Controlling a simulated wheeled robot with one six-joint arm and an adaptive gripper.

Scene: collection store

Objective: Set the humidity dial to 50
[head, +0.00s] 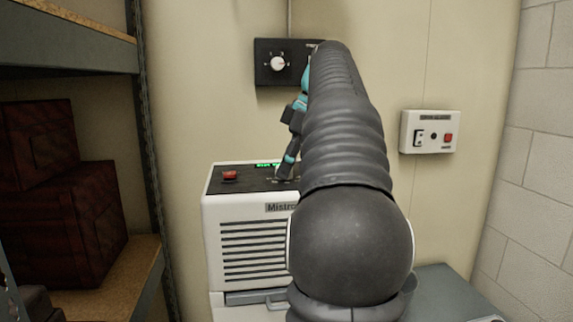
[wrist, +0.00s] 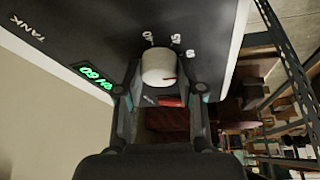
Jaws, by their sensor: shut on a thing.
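The humidifier (head: 252,240) is a white louvred cabinet with a dark sloped top panel. My gripper (wrist: 160,82) is shut on the dial, one finger on each side. In the head view my gripper (head: 286,172) is at the panel, and my arm hides the dial.
A red switch (head: 230,175) is on the panel's left. A black wall box with a white knob (head: 278,64) is above, and a white wall control box (head: 428,132) is at right. Shelves with dark red boxes (head: 75,220) stand at left. A grey surface (head: 450,292) lies at lower right.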

